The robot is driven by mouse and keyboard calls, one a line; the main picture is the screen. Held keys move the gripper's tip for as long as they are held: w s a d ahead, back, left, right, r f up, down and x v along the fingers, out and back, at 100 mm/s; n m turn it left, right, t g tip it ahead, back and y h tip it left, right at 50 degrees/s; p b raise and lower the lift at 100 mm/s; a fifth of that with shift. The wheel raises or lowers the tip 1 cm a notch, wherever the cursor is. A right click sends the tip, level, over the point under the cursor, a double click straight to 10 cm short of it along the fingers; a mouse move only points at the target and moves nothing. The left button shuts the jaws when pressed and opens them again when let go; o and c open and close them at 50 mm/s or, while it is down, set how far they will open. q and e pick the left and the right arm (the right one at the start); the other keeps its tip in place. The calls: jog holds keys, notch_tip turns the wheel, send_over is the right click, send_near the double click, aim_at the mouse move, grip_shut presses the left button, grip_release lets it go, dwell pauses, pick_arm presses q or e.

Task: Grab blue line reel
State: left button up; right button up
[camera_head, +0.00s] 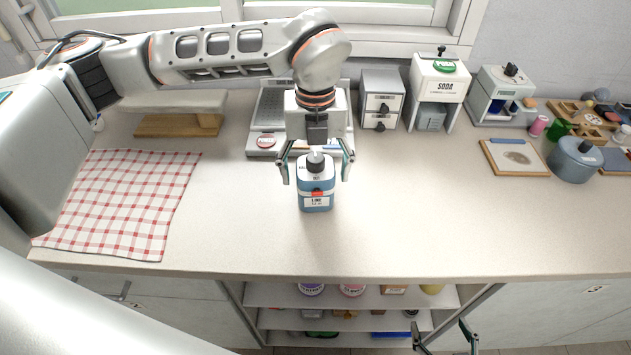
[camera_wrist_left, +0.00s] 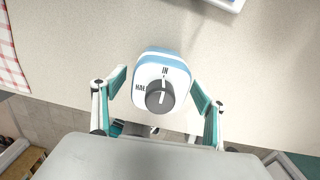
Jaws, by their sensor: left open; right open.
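The blue line reel (camera_head: 316,203) is a small blue and white box with a dark knob on top and a label reading LINE. It stands upright on the counter below my left arm. My left gripper (camera_head: 316,172) is open above it, with one finger on each side and visible gaps to the reel. In the left wrist view the reel's white top and knob (camera_wrist_left: 163,72) show between the spread fingers (camera_wrist_left: 158,88). My right gripper (camera_head: 445,336) is open and empty at the bottom edge, in front of the shelves.
A checked cloth (camera_head: 118,203) lies left. A blue-grey pot (camera_head: 574,160) stands right. The counter around the reel is clear.

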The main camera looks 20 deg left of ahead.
pick_arm(q)
jog(key=c, duration=1.4)
jog(key=shift+r, duration=0.1)
jog(key=shift+c, duration=0.2)
